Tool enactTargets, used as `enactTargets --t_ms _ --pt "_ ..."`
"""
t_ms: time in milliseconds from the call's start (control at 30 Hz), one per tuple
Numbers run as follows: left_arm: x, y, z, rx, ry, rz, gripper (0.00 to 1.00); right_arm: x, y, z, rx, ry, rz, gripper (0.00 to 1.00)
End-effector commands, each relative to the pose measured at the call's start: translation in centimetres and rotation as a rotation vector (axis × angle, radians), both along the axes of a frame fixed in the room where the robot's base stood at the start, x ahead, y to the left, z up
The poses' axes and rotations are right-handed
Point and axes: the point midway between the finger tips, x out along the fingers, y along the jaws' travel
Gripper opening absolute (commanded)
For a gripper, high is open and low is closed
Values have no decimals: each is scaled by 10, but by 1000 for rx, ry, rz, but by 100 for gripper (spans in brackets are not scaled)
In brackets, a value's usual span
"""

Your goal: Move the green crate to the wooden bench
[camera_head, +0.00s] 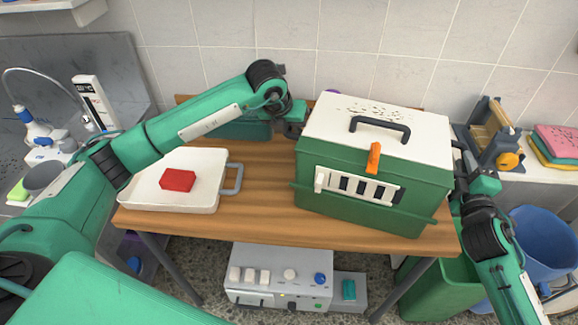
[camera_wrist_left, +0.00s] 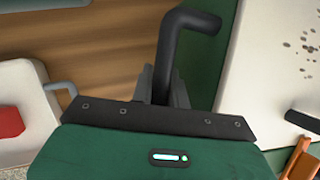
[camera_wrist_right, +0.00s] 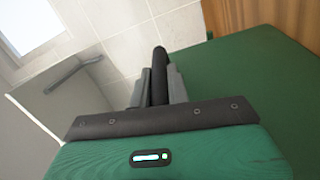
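The green crate (camera_head: 375,195) has a white lid with a black top handle, an orange latch and a barred front. It is upright over the right half of the wooden bench (camera_head: 258,220); I cannot tell whether its base touches the top. My left gripper (camera_head: 294,128) is at the crate's left side, its fingers closed around a black side handle (camera_wrist_left: 175,50) in the left wrist view. My right gripper (camera_head: 460,175) is at the right side, partly hidden, its fingers closed on a black side handle (camera_wrist_right: 159,75) in the right wrist view.
A white tray (camera_head: 210,200) with a red block (camera_head: 178,180) lies on the bench's left half. A dark green box (camera_head: 243,127) stands behind my left arm. A grey device (camera_head: 278,275) is below the bench. A blue bucket (camera_head: 545,240) and folded towels (camera_head: 556,145) are at the right.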

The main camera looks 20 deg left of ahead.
Motion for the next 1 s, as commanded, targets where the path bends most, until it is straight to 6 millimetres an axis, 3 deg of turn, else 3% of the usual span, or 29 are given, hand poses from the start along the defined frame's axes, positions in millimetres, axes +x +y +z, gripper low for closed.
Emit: enactTargets --t_ms 33,100,467,1000 --pt "0 0 0 -1 0 -1 24 0 0 1 1 -1 1 25" --pt "0 0 0 -1 0 -1 38 0 0 1 1 0 1 38" --pt "-1 1 5 0 -1 0 38 0 0 1 0 0 0 39" --pt "-39 17 94 0 -3 0 38 0 0 0 0 0 0 39"
